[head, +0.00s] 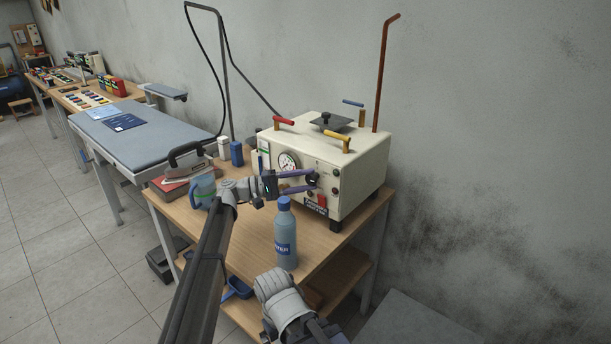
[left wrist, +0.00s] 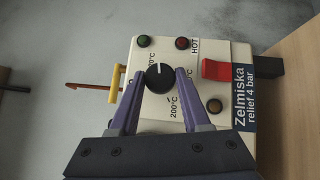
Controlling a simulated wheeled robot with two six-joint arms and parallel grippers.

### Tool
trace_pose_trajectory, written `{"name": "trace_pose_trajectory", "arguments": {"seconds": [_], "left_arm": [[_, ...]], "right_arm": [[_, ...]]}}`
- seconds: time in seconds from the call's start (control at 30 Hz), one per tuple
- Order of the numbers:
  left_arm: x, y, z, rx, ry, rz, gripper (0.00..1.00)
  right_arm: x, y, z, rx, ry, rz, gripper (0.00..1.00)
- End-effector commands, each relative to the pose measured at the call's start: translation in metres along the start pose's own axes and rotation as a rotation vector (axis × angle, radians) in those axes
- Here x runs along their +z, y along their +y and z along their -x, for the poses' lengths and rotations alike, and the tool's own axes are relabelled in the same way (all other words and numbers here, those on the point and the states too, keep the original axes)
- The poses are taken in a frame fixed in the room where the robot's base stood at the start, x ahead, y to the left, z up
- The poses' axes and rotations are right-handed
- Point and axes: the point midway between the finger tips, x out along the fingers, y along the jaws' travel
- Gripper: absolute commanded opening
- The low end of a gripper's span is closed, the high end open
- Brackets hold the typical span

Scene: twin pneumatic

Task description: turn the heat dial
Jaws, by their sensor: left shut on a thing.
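The heat dial is a round black knob with a white mark, on the front of a cream steam boiler (head: 365,165). It shows clearly in the left wrist view (left wrist: 160,78), with temperature labels around it, one reading 200°C. Its white mark points to the top of that picture. My left gripper (head: 309,180) reaches the boiler front from the left, its purple fingers on either side of the dial, shut on it. The fingers partly hide the dial in the head view. Of my right arm only a grey link shows at the bottom; its fingers are not visible.
A blue water bottle (head: 285,237) stands on the wooden table (head: 250,262), just below my left gripper. A blue mug (head: 203,189) and an iron (head: 186,163) are to the left. A red switch (left wrist: 216,70) sits beside the dial.

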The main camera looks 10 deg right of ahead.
Motion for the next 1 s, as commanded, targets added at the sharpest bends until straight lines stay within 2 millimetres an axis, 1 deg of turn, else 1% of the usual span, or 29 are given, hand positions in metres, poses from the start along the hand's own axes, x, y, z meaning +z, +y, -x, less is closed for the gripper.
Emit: {"name": "trace_pose_trajectory", "arguments": {"seconds": [0.03,0.1,0.3,0.5,0.73,1.0], "left_arm": [[0.001,0.007,-0.001,-0.029,0.000,-0.025,0.00],[0.001,0.008,-0.001,-0.068,-0.001,-0.064,0.00],[0.002,0.009,-0.001,-0.171,-0.001,-0.169,0.00],[0.002,0.008,-0.001,-0.255,-0.001,-0.251,0.00],[0.002,0.006,-0.001,-0.312,-0.002,-0.310,0.00],[0.002,0.004,-0.001,-0.333,-0.001,-0.332,0.00]], "right_arm": [[0.001,0.001,0.014,0.000,0.000,0.000,1.00],[0.001,0.002,0.023,0.000,0.000,0.000,1.00],[0.003,0.004,0.046,0.000,0.000,0.000,1.00],[0.004,0.006,0.064,0.000,0.000,-0.001,1.00],[0.004,0.007,0.074,0.000,0.000,-0.001,1.00],[0.004,0.007,0.077,0.000,0.000,-0.001,1.00]]}}
